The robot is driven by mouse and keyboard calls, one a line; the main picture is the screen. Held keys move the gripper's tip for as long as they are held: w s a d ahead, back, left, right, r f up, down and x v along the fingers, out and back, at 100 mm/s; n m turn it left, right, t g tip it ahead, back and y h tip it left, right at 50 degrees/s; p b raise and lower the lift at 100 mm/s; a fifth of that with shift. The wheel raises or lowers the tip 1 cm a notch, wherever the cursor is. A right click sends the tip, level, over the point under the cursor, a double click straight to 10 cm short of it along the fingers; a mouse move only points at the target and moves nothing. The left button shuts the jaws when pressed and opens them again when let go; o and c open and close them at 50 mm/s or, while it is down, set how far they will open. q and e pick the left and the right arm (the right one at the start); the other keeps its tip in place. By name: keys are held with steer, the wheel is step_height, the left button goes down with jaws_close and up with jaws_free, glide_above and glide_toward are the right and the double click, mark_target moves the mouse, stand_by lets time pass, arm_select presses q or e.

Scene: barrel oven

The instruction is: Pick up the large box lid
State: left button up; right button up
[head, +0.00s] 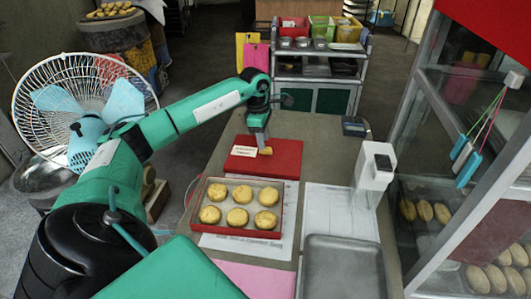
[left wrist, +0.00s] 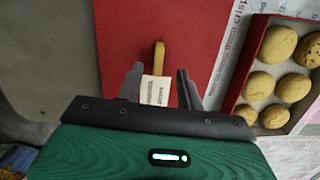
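The large box lid (head: 280,158) is a flat red panel on the table, behind the open red box of pastries (head: 238,206). It has a white label and a small yellow tab. In the left wrist view the lid (left wrist: 190,30) fills the middle, with the tab (left wrist: 158,57) standing just beyond the fingertips. My left gripper (head: 262,143) is over the lid. In the left wrist view its two fingers (left wrist: 160,80) are apart, with the label between them and nothing held. Whether the fingers touch the lid cannot be told. My right gripper is not in view.
A white device (head: 376,165) stands right of the lid on printed paper. A grey metal tray (head: 342,268) lies at the table's front right. A glass display case (head: 465,180) flanks the right, a fan (head: 85,105) the left. A shelf cart (head: 320,70) stands behind.

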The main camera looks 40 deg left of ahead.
mark_target(265, 152)
arm_select(q)
steer(key=f, duration=0.3)
steer(key=shift+w+d+f, duration=0.15)
steer(key=shift+w, duration=0.1)
jaws_close()
steer(key=shift+r, duration=0.2)
